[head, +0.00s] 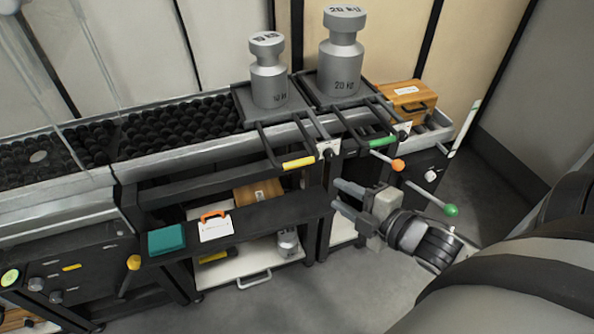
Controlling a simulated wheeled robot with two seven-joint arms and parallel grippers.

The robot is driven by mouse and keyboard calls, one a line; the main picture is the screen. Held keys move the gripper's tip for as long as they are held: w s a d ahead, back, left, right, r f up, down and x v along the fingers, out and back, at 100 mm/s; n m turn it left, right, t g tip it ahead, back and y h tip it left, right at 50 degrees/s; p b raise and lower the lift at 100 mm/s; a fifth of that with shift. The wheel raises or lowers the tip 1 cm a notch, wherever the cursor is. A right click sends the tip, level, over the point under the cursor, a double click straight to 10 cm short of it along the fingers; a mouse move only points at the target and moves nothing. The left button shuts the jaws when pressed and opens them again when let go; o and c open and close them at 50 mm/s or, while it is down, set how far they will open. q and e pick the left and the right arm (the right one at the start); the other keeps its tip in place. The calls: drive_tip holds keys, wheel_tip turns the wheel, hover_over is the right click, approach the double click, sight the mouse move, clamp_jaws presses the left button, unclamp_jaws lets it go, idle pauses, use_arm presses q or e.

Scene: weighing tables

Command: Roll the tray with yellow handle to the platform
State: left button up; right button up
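The tray with the yellow handle (299,162) stands at the right end of the ball-roller bed. A grey weight (268,82), marked about 10 KG, stands upright on it. The handle points toward me over the table's front edge. My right gripper (337,194) is empty, below and to the right of the yellow handle and apart from it. Its two fingers point left with a gap between them. My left gripper is not in view. Which surface is the platform is unclear; the black roller bed (180,130) stretches left from the tray.
A green-handled tray (383,141) with a 20 KG weight (342,60) stands just right. Levers with orange (398,165) and green (451,210) knobs jut out near my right gripper. A lower shelf (270,216) holds a teal block (166,240) and a clipboard (215,228).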

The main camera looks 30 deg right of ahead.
sight(302, 164)
drive_tip(key=w, duration=0.5)
drive_tip(key=w+a+f+n+b, duration=0.1)
drive_tip(key=w, duration=0.4)
drive_tip(key=w+f+n+b, duration=0.1)
drive_tip(key=w, duration=0.5)
drive_tip(key=shift+a, duration=0.25)
drive_tip(key=shift+s, duration=0.1)
drive_tip(key=shift+c, duration=0.2)
clamp_jaws()
